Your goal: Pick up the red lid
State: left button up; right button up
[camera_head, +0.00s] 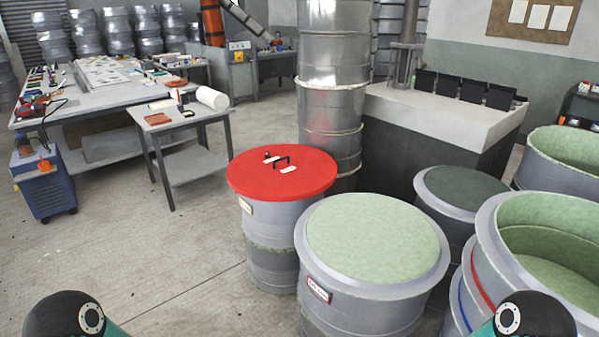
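The red lid (258,178) is a flat round disc lying on top of a grey drum (268,233) in the middle of the head view. A dark handle (282,161) stands up from its top, with small white labels beside it. Nothing covers the lid. Two dark rounded parts of my own arms show at the bottom left and bottom right edges. Neither of my grippers is in the picture.
A grey mould with a pale green top (372,238) stands close at the lid's right front. A tall metal column of drums (332,95) rises right behind the lid. Open green-lined moulds (560,265) crowd the right. The floor (130,255) at the left is clear.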

aim_at(293, 172)
jog(key=u, duration=0.2)
jog(key=i, duration=0.85)
jog(key=z, duration=0.2)
jog(key=k, duration=0.95)
jog(key=u, duration=0.9)
jog(key=i, duration=1.4)
jog(key=u, duration=0.4)
jog(key=i, duration=1.35)
jog(key=z, duration=1.1)
jog(key=i, duration=1)
jog(key=z, duration=0.8)
